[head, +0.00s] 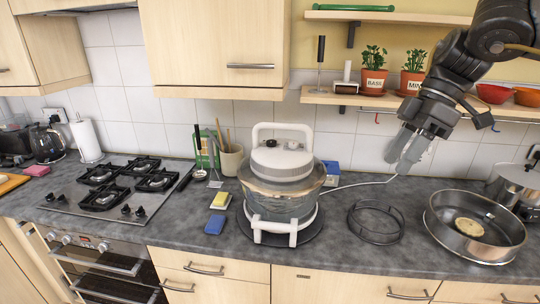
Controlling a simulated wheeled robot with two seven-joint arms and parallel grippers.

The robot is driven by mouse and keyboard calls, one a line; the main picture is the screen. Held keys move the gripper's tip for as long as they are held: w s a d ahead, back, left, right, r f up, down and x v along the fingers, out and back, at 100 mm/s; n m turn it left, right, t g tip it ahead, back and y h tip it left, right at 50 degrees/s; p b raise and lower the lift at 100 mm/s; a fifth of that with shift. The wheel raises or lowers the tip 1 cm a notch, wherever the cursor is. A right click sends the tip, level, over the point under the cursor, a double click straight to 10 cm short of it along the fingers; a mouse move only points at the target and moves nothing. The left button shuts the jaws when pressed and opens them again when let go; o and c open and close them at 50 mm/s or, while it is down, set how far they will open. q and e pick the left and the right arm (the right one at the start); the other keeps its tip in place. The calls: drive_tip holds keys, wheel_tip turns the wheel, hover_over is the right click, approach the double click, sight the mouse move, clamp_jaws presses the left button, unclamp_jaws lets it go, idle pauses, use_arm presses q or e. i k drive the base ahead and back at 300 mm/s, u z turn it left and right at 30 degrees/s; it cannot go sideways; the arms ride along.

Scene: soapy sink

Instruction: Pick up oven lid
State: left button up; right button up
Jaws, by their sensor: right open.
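The oven lid (282,162) is white with a tall looped handle and dials on top. It sits on the glass bowl (280,205) of a countertop oven, which rests in a white stand (272,226) in the middle of the counter. My right gripper (404,158) is open and empty, pointing down above the counter. It is to the right of the lid, clear of it, in front of the tiled wall. My left gripper is out of view.
A wire rack (376,222) lies right of the oven, and a metal pan (476,242) holding a round pale item lies farther right. A white cord (358,184) runs from the oven. Sponges (214,224) lie left. A shelf (385,101) with potted herbs hangs near my right arm.

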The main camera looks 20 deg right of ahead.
sight(299, 173)
drive_tip(key=z, duration=0.05)
drive_tip(key=i, duration=1.45)
